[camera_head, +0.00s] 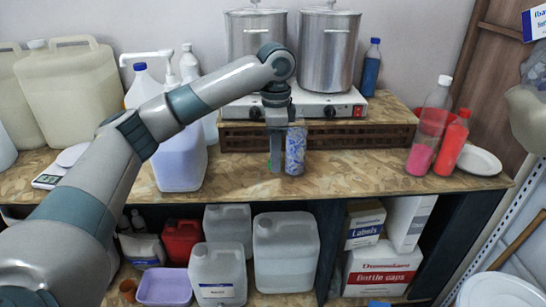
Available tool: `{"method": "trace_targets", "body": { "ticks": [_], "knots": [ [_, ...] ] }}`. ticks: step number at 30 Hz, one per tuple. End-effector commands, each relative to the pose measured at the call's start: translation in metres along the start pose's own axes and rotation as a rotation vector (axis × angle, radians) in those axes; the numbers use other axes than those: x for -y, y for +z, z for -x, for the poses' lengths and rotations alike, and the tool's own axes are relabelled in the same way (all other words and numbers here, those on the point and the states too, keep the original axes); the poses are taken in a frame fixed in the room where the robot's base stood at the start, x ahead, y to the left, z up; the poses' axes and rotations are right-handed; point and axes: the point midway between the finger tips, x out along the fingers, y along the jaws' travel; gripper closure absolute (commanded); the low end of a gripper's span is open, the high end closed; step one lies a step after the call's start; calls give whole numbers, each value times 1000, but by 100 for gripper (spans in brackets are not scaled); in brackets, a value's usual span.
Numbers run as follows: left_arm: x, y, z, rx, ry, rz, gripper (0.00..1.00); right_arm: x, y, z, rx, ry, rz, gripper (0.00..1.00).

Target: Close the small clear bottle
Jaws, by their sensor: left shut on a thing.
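My left gripper (276,152) points straight down over the worktop, in front of the hot plate. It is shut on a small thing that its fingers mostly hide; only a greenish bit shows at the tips. A clear container with blue and white contents (296,152) stands upright just right of the fingers. A clear bottle with pink contents (425,140) and a white cap stands at the right of the worktop. I cannot tell for sure which one is the small clear bottle. My right gripper is not in view.
The hot plate (330,105) with two steel pots stands on a brown rack behind. A red bottle (452,145) and a white plate (480,160) are at right. A large white jug (180,160) stands left of the gripper. The worktop (350,172) is clear between container and pink bottle.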

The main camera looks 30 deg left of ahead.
Motion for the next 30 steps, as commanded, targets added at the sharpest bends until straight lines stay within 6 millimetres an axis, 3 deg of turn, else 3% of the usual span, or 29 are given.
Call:
{"method": "trace_targets", "body": {
  "ticks": [17,23,30],
  "knots": [
    [-6,-2,-5,1,0,40,95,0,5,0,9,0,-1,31],
    [-28,-10,-19,2,0,169,95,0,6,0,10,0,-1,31],
    [-77,-18,-48,1,0,419,95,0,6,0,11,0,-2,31]
  ]
}}
